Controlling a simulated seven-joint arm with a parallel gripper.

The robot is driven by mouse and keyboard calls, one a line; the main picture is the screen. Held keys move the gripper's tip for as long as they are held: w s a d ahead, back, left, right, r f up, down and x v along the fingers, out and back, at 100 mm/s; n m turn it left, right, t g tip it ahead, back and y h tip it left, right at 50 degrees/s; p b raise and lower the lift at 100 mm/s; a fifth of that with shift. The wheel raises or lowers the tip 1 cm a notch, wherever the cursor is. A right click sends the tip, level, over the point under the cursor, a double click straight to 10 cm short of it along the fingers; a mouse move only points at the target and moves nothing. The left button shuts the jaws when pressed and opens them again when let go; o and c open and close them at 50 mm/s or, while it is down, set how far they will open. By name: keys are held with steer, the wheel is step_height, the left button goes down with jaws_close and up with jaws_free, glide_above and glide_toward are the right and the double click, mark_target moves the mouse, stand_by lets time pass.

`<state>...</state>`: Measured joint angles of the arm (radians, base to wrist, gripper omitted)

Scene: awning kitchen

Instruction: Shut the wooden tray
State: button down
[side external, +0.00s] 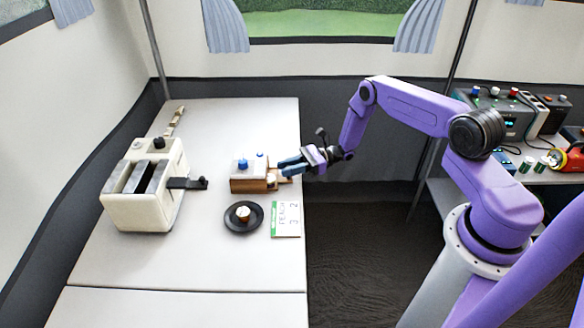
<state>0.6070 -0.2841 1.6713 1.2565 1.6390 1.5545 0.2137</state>
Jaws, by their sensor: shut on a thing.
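A small box (249,173) with a pale top, blue knobs and brown wooden sides sits near the right edge of the table. The wooden tray (272,182) shows at the box's right side, sticking out a little toward the table edge. My gripper (284,167) reaches in from the right, its blue fingers at the tray's outer end. The fingers are shut on the wooden tray, though they partly hide the contact. How far the tray stands out is hard to tell at this size.
A black plate (243,218) with a small item on it and a green-and-white card (285,220) lie in front of the box. A white toaster-like appliance (130,205) with a dark side lever (186,183) stands left. The table behind the box is clear.

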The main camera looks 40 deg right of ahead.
steer(key=shift+r, duration=0.1)
steer(key=c, duration=1.1)
jaws_free()
steer(key=v, duration=1.7)
steer(key=shift+d, duration=0.2)
